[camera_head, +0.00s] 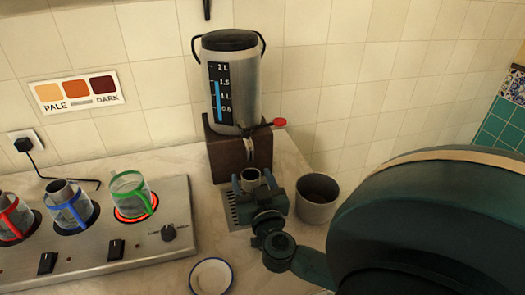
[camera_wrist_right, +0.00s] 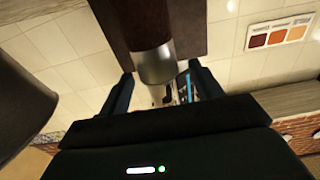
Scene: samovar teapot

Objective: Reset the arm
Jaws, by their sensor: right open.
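The task names no object. My right gripper (camera_head: 255,186) is low in front of the samovar (camera_head: 240,85). Its jaws are open, with one finger on each side of a small metal cup (camera_head: 251,175) on the drip tray (camera_head: 230,212). In the right wrist view, which looks upside down, the open fingers (camera_wrist_right: 163,88) show near a brown cylinder with a metal rim (camera_wrist_right: 155,65). I cannot tell whether the fingers touch it. My left gripper is not in view.
A grey pot (camera_head: 318,211) stands close to the right of my gripper. A heater panel (camera_head: 150,255) with red-, blue- and green-framed vessels is at the left; the green one's ring glows. A blue-rimmed white dish (camera_head: 211,277) lies in front. The samovar's red-tipped tap lever (camera_head: 279,122) juts right.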

